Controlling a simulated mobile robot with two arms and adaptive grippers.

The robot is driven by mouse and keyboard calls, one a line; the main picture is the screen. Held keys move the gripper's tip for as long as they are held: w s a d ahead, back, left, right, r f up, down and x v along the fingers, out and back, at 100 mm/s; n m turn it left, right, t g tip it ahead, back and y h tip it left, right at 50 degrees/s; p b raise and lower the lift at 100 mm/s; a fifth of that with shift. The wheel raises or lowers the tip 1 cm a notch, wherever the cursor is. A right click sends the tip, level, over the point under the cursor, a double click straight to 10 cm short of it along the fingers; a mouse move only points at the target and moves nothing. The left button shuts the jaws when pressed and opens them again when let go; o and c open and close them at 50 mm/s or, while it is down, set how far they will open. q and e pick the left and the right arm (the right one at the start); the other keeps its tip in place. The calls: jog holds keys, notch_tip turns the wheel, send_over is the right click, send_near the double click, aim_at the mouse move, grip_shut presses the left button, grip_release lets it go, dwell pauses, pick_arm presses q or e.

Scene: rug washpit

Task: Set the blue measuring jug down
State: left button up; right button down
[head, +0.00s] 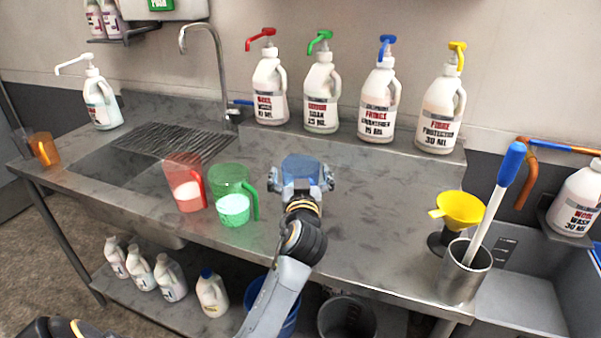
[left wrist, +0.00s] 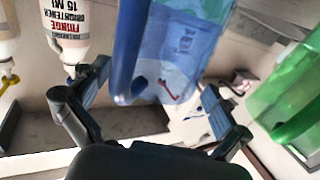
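The blue measuring jug (head: 303,166) is on the steel counter's middle, right of the green jug; its lower part is hidden behind my gripper, so contact with the counter cannot be seen. My left gripper (head: 300,184) is at the jug, its fingers spread wide on either side. In the left wrist view the clear blue jug (left wrist: 165,50) is in front of the left gripper (left wrist: 158,95), with small gaps showing between it and both finger pads. The left gripper looks open. My right gripper is not in view.
A red jug (head: 184,182) with white liquid and a green jug (head: 232,190) stand close on the left. Pump bottles (head: 376,105) line the back. A yellow funnel (head: 460,210) and a metal cup (head: 465,275) stand at the right. Counter between is clear.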

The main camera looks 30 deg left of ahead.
pick_arm(q)
jog(key=shift+d+r, duration=0.1)
jog(key=shift+r, duration=0.15)
jog(key=b+v, duration=0.2)
jog(key=v, duration=1)
